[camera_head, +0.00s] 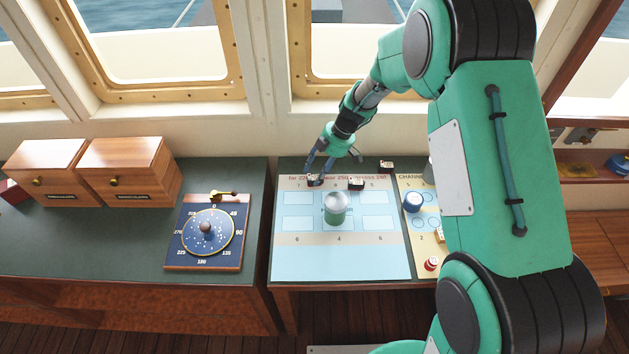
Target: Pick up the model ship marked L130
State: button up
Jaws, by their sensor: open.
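Several small dark-and-white blocks that look like model ships lie along the back of the chart board (340,262). The left ship (315,180) is at my gripper's fingertips, a middle ship (356,184) lies to its right, and a right ship (387,167) sits farther back. Their markings are too small to read, so I cannot tell which is L130. My gripper (318,171) is open and points down at the left ship, with its fingers around or just above it. I cannot tell whether they touch it.
A compass board (180,255) and wooden drawer boxes (127,171) occupy the left counter.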

jog(key=shift+a+f, duration=0.25)
jog(key=shift+f, duration=0.3)
jog(key=c, duration=0.9)
